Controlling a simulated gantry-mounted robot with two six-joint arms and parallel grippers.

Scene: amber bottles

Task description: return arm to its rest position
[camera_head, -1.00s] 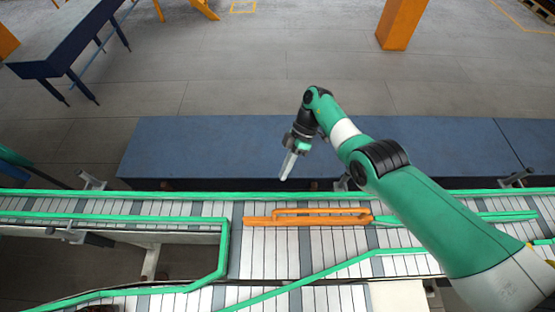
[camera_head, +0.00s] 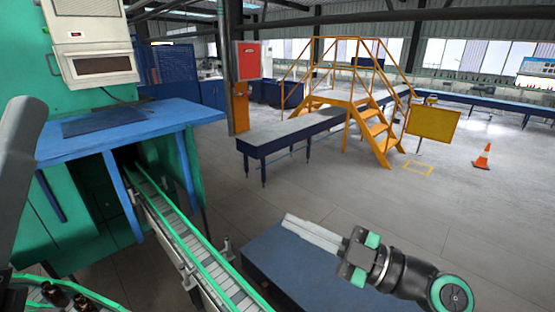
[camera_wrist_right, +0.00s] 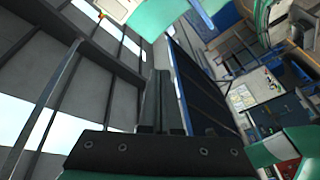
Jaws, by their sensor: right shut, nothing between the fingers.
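My right gripper (camera_head: 288,219) is in the lower middle of the head view. Its two pale fingers lie together, shut and empty, and point to the left. The green and black wrist reaches in from the bottom right, in front of a dark blue surface. In the right wrist view the shut fingers (camera_wrist_right: 163,90) point up the picture, with nothing between them. My left gripper is not in view.
A conveyor (camera_head: 185,240) with green rails runs from a green machine (camera_head: 65,225). Amber bottles (camera_head: 54,293) stand at the lower left. The dark blue surface (camera_head: 285,265) lies beside the gripper. Yellow stairs (camera_head: 375,135) and a traffic cone (camera_head: 482,156) stand farther off.

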